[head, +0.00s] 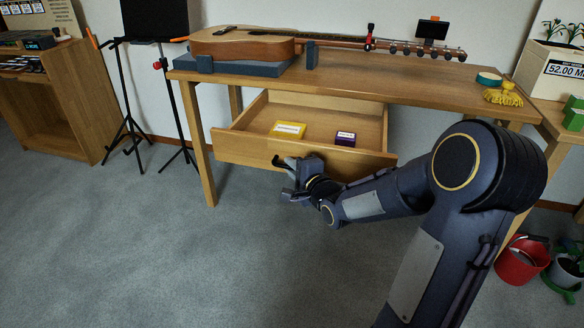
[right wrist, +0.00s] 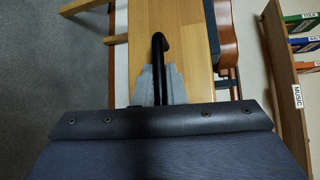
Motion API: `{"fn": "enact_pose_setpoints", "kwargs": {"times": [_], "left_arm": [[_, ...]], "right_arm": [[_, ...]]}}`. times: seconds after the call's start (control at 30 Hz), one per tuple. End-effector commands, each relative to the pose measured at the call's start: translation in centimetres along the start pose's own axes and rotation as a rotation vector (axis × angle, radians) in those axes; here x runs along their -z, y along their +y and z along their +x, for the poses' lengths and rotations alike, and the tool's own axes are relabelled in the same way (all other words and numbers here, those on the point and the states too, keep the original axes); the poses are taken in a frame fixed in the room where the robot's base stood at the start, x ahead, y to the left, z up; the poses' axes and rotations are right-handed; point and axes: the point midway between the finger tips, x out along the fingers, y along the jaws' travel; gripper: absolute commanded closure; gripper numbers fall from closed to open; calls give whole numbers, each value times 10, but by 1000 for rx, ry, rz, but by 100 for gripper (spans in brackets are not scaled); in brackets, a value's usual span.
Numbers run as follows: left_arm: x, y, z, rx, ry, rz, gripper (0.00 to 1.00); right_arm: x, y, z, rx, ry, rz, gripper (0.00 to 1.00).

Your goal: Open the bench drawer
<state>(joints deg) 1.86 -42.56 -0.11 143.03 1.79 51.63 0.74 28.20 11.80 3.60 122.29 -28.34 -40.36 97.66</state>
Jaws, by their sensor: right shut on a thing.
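The bench drawer (head: 340,161) is pulled out from under the wooden bench (head: 420,88). A yellow box (head: 288,130) and a small purple box (head: 345,138) lie inside it. My right gripper (head: 285,163) is at the drawer's front, a little left of its middle. In the right wrist view the right gripper (right wrist: 160,88) is shut on the dark drawer handle (right wrist: 159,46), against the wooden drawer front. In the head view the gripper hides most of the handle. My left gripper is not in view.
An acoustic guitar (head: 243,45) rests on the bench, with a teal tape roll (head: 489,79) and yellow brush-like item (head: 503,97) at its right end. A black stand (head: 125,110) is at the left. A red bucket (head: 520,262) stands at the right. The carpet before the drawer is clear.

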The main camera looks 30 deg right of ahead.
Motion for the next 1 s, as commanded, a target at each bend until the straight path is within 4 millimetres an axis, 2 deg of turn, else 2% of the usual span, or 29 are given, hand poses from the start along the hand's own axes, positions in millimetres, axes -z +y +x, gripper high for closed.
{"fn": "enact_pose_setpoints", "kwargs": {"times": [0.23, 0.27, 0.4, 0.77, 1.0], "left_arm": [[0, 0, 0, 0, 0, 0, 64], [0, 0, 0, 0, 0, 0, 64], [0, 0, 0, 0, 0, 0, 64], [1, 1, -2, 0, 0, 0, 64], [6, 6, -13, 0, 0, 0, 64]], "right_arm": [[0, 1, 0, -1, 0, 0, 100], [0, 1, 0, -1, 0, 0, 87], [0, 0, 0, -1, 0, 0, 68], [0, -1, -5, -1, 1, -1, 67], [1, -2, -44, -2, 5, 0, 67]]}}
